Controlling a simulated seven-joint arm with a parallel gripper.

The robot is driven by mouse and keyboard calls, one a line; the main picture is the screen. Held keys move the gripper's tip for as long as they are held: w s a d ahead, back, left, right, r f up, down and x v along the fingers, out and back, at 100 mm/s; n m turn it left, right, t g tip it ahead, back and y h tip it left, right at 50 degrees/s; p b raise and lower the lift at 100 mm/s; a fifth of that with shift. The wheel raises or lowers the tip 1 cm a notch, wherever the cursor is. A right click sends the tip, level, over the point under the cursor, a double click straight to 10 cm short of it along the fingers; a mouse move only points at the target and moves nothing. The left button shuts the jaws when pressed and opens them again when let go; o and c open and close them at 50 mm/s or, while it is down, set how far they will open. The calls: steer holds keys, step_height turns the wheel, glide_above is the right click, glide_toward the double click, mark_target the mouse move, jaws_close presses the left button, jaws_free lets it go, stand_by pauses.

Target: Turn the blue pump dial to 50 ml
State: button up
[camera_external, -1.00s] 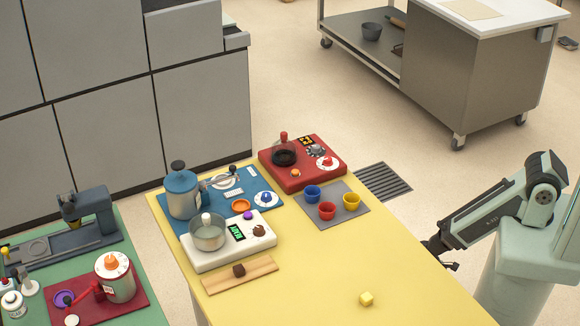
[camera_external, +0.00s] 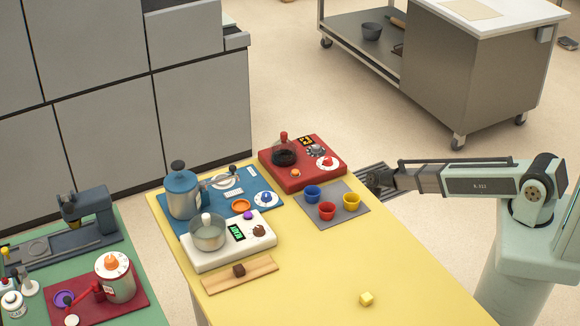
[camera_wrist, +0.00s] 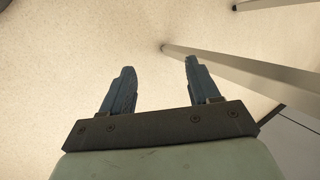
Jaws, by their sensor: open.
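The blue pump (camera_external: 183,195) stands on a blue base plate (camera_external: 176,223) at the left of the yellow table. Its dial (camera_external: 266,197), a blue knob on a white round face, sits at the right end of that plate. The dial's markings are too small to read. My gripper (camera_external: 372,182) is off the table's far right edge, well to the right of the dial, past the grey mat. In the wrist view my gripper (camera_wrist: 160,72) is open and empty, with two dark blue fingers apart over pale floor.
A red device (camera_external: 290,178) with a knob and dial stands behind the mat. The grey mat (camera_external: 335,218) holds red, blue and yellow cups. A white scale (camera_external: 205,262) with a glass pot stands in front of the blue plate.

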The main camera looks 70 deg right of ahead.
steer(key=w+d+r+m+t+h, duration=0.1)
steer(key=w+d+r+m+t, duration=0.15)
steer(key=w+d+r, duration=0.85)
steer(key=w+d+r+m+t, duration=0.1)
steer(key=w+d+r+t, duration=0.2)
steer(key=w+d+r, duration=0.7)
step_height(320, 180, up, 9)
steer(key=w+n, duration=0.1)
steer(key=w, duration=0.1)
steer(key=w+a+r+n, duration=0.4)
steer(key=w+a+r, duration=0.1)
steer(key=a+r, duration=0.1)
step_height(320, 180, up, 13)
steer(key=n+g+h, duration=0.3)
steer(key=n+g, duration=0.5)
steer(key=n, duration=1.1)
glide_above(266, 194)
step_height(266, 194, down, 14)
steer(key=shift+r, duration=0.2)
